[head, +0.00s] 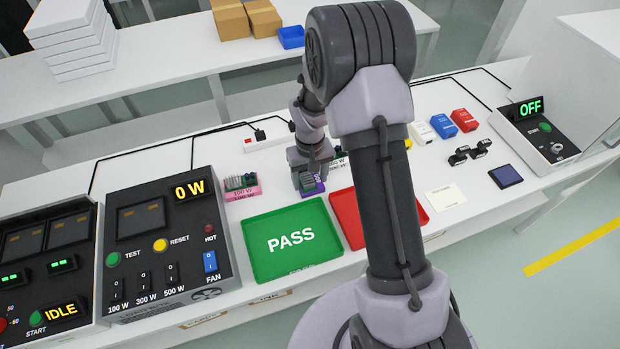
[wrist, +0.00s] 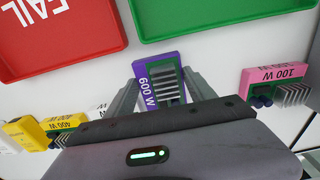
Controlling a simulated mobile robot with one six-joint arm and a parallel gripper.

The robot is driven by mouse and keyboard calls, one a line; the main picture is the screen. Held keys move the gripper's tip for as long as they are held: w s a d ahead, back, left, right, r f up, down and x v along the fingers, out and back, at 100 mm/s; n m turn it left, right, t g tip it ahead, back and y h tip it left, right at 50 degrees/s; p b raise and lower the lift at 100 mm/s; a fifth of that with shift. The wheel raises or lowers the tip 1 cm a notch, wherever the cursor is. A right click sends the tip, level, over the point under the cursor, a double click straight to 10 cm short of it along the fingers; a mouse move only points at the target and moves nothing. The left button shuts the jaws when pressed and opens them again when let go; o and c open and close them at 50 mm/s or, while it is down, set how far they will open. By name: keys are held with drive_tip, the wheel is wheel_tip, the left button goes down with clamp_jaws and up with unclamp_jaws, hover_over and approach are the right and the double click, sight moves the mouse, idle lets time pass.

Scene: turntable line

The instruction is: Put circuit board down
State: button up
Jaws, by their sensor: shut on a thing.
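My gripper (head: 309,178) is shut on a circuit board with a purple 600 W label (wrist: 148,88) and dark heatsink fins. The wrist view shows this board between the two fingers. In the head view the purple board (head: 312,192) is behind the green PASS tray (head: 262,274), near the tray's back right corner. Whether it touches the table is hard to tell. The red FAIL tray (head: 344,207) is to the right, partly hidden by my arm; it also shows in the wrist view (wrist: 100,55).
A pink 100 W board (head: 243,191) stands left of my gripper. A yellow 400 W board (wrist: 58,124) and a white-labelled board (wrist: 98,111) stand on the other side. A test panel (head: 165,245) reading 0 W is at the left. The PASS tray is empty.

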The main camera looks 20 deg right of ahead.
drive_tip(key=shift+f, duration=0.1)
drive_tip(key=o, duration=1.6)
